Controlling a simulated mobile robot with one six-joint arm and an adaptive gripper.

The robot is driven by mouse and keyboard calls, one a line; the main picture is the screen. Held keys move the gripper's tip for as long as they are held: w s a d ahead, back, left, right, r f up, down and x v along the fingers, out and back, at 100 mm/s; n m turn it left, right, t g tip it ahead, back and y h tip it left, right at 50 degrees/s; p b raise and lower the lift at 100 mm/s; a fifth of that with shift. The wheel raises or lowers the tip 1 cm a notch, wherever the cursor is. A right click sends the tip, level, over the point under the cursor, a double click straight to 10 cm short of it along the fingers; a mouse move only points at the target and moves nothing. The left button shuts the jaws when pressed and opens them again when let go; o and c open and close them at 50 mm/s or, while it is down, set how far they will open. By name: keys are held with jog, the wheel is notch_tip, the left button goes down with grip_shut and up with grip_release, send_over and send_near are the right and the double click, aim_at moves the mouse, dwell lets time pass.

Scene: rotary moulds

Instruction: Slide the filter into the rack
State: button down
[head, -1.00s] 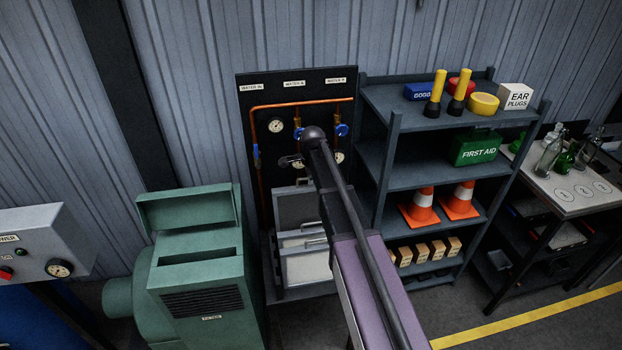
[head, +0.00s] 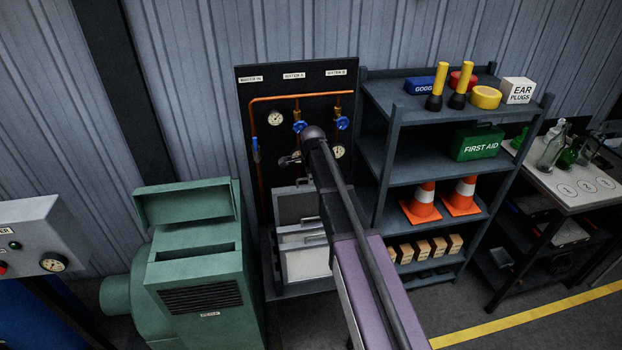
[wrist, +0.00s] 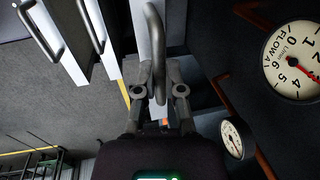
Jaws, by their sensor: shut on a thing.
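My gripper (wrist: 160,91) is shut on a grey bar handle (wrist: 157,45), which stands upright between its fingers in the wrist view. A pale panel edge lies just behind this handle; how much of the held filter it shows I cannot tell. Pale panels with similar handles (wrist: 91,22) stand at the upper left of that view. In the head view, several grey-framed panels (head: 307,263) stand one behind another in a low dark rack (head: 304,289). My arm covers their right side, and most of my gripper cannot be made out there. The rack's slots are hidden.
A green machine (head: 205,265) with an open slot on top stands left of the rack. A dark board with pipes and gauges (head: 275,118) rises behind it. A shelf unit (head: 415,160) stands close on the right. A gauge (wrist: 291,62) is near my gripper.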

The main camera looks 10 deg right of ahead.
aim_at(310, 202)
jog(key=shift+f+b, duration=0.85)
jog(key=shift+f, duration=0.1)
jog(key=shift+f+b, duration=4.9)
jog(key=c, duration=0.7)
grip_release()
jog(key=shift+r, duration=0.1)
